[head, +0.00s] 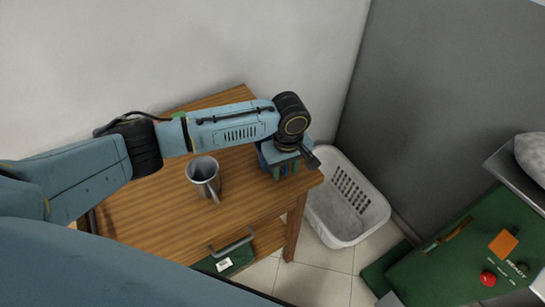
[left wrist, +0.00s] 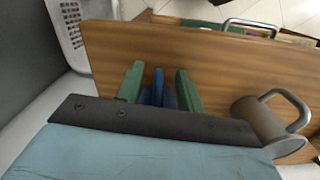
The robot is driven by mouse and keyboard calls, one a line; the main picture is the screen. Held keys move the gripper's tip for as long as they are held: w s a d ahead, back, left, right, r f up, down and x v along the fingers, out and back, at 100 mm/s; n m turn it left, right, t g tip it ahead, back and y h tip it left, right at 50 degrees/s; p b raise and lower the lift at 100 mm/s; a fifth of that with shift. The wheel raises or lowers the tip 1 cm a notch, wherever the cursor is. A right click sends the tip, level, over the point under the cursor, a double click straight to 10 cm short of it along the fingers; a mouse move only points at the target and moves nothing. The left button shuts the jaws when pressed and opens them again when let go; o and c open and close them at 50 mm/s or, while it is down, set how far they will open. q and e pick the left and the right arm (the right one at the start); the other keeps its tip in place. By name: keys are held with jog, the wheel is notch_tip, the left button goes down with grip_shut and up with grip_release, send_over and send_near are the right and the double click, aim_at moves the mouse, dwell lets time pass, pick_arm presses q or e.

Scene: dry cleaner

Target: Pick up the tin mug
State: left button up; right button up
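The tin mug (head: 203,177) is a grey metal cup standing upright on the wooden table (head: 145,205), its handle toward the front. It also shows at the right of the left wrist view (left wrist: 262,122), outside the fingers. My left gripper (head: 283,168) is at the table's right end, pointing down, apart from the mug and to its right. In the left wrist view its green fingers (left wrist: 159,88) are spread, with a small blue thing (left wrist: 157,90) between them and gaps on both sides. What the blue thing is, I cannot tell. My right gripper is not in view.
A white laundry basket (head: 345,205) stands on the floor right of the table. A green machine (head: 455,262) with a red button is at the far right. My left arm passes over the table behind the mug.

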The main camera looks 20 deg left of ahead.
pick_arm(q)
notch_tip(320, 180, down, 2)
jog(key=shift+f, duration=0.1)
grip_shut()
dwell(0.5)
